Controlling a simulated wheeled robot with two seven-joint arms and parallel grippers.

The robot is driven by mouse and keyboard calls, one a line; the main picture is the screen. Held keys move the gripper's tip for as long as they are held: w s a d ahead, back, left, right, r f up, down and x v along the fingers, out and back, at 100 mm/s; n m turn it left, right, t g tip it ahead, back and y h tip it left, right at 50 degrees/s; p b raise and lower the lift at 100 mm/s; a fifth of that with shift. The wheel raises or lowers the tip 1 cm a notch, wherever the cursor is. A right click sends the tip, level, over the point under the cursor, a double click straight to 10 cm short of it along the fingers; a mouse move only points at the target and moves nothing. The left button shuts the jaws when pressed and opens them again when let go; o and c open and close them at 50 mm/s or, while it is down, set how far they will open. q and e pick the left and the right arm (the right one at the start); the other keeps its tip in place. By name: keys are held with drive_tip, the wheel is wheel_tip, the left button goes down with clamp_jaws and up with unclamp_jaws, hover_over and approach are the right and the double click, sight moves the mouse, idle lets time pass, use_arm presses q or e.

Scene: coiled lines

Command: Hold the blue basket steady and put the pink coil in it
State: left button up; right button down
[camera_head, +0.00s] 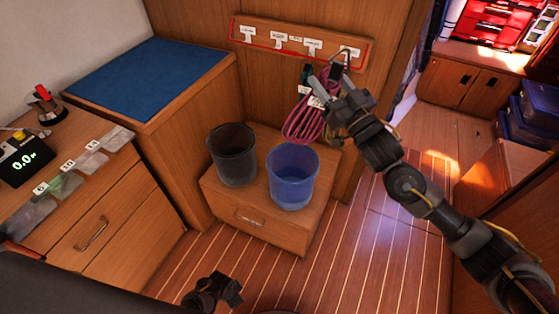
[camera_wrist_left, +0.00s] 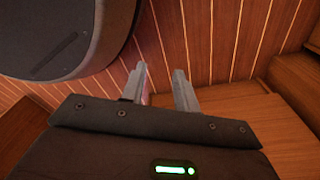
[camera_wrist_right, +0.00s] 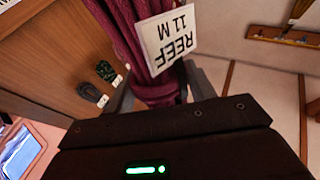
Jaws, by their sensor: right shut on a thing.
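The pink coil (camera_head: 303,122) hangs in loops below my right gripper (camera_head: 319,83), in front of the wall rack and above the back of the low cabinet. My right gripper is shut on its upper part. In the right wrist view the coil (camera_wrist_right: 128,35) runs between the fingers, with a white tag reading REEF 11 M. I cannot tell whether it touches a hook. The blue basket (camera_head: 292,180) stands upright on the low cabinet, nearer and lower than the coil. My left gripper (camera_head: 232,288) is low at the front, apart from the basket; its fingers (camera_wrist_left: 160,80) are spread and empty.
A dark basket (camera_head: 232,158) stands left of the blue one on the low cabinet (camera_head: 255,222). The labelled hook rack (camera_head: 298,42) is on the wall behind. A blue-topped cabinet (camera_head: 150,78) is at left. The striped floor in front is clear.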

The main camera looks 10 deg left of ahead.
use_arm(q)
drive_tip(key=w+d+r+m, duration=0.35)
drive_tip(key=w+r, duration=0.35)
drive_tip(key=w, duration=0.4)
drive_tip(key=w+d+r+m, duration=0.2)
drive_tip(key=w+r+m, duration=0.4)
drive_tip(key=w, duration=0.5)
drive_tip(key=w+d+r+m, duration=0.1)
drive_tip(key=w+r+m, duration=0.2)
drive_tip(key=r, duration=0.5)
drive_tip(key=w+d+r+m, duration=0.1)
drive_tip(key=w+r+m, duration=0.2)
drive_tip(key=w+r, duration=0.3)
drive_tip(key=w+d+r+m, duration=0.2)
drive_tip(key=w+r+m, duration=0.1)
drive_tip(key=r, duration=0.8)
drive_tip(key=shift+w+r+y, duration=0.3)
drive_tip(key=shift+w, duration=0.4)
wheel_tip(320, 180, down, 12)
drive_tip(key=shift+c, duration=0.2)
clamp_jaws()
